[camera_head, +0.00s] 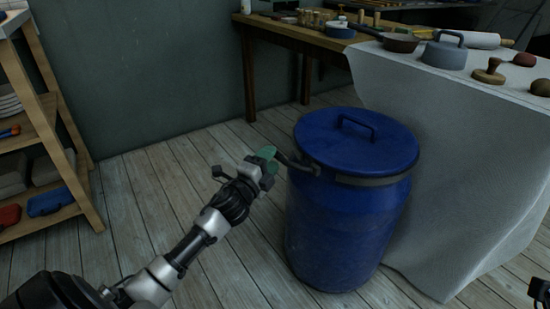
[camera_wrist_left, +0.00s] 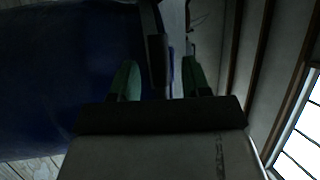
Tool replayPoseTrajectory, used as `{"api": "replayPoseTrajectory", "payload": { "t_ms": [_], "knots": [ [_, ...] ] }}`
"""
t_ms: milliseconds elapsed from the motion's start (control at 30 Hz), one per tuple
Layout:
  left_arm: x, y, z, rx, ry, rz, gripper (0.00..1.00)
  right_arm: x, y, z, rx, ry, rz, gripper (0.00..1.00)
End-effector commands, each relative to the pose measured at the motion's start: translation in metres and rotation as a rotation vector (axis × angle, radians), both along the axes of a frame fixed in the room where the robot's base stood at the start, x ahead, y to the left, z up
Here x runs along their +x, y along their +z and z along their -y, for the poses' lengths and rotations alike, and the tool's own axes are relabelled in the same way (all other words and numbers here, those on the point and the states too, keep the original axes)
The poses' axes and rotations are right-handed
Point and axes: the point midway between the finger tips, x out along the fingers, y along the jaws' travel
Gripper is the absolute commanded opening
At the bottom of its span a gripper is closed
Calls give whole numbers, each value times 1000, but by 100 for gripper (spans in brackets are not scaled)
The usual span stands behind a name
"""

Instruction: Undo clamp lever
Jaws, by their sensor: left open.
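A blue drum (camera_head: 345,225) with a blue lid and a looped lid handle (camera_head: 356,124) stands upright on the floor. A dark clamp ring runs around it under the lid, and a dark clamp lever (camera_head: 297,164) sticks out on its left side. My left gripper (camera_head: 270,156), with green fingers, is at the lever's outer end. In the left wrist view the open left gripper (camera_wrist_left: 158,80) has the dark lever (camera_wrist_left: 157,52) between its fingers, with a gap on the right; contact on the left is unclear. Part of my right gripper (camera_head: 541,291) shows at the lower right edge.
A wooden shelf (camera_head: 45,140) stands at the left. The plank floor between is clear.

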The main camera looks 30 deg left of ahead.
Motion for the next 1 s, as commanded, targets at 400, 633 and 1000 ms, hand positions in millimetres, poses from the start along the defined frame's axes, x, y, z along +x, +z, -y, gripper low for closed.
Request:
{"api": "replayPoseTrajectory", "payload": {
  "t_ms": [400, 633, 1000],
  "knots": [
    [29, 5, 0, -2, 0, -1, 47, 0, 4, -1, -4, -1, 24, 43],
    [28, 5, 0, -2, 1, -1, 40, 0, 5, -1, -3, -1, 29, 43],
    [28, 5, 0, -1, 1, -2, 0, 0, 5, -1, -3, -1, 29, 43]
  ]
}}
